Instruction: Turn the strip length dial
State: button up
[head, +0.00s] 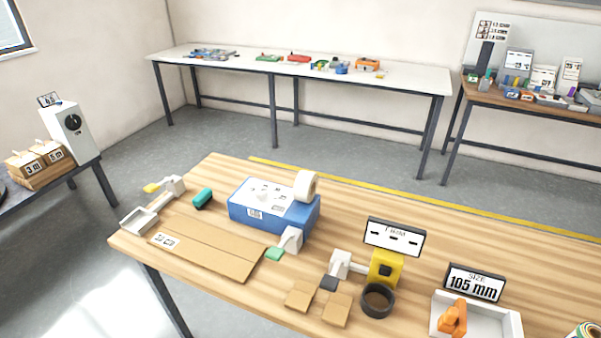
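A white upright box (66,135) stands on a side table at the far left. It carries a round black dial (73,122) on its front face, with a small mark that is too small to read. A small tilted display (49,99) sits at its top; its figures are not clear. No label shows that names this the strip length dial, but it is the clearest dial in view. My gripper is not in the head view, so nothing of mine is seen at the dial.
Cardboard boxes (39,161) stand beside the dial box. A wooden workbench (345,215) fills the foreground, holding a blue machine (262,212), a brown board (208,246), a yellow device (386,267) and a "105 mm" sign (474,284). Grey floor (205,138) lies clear between the tables.

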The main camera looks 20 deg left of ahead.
aim_at(261, 193)
jog(key=u, duration=1.35)
jog(key=i+j+z, duration=0.25)
jog(key=i+j, duration=0.15)
jog(key=i+j+z, duration=0.25)
jog(key=i+j, duration=0.2)
jog(key=i+j+z, duration=0.25)
jog(key=j, duration=0.4)
jog(key=i+l, duration=0.05)
jog(key=i, duration=0.05)
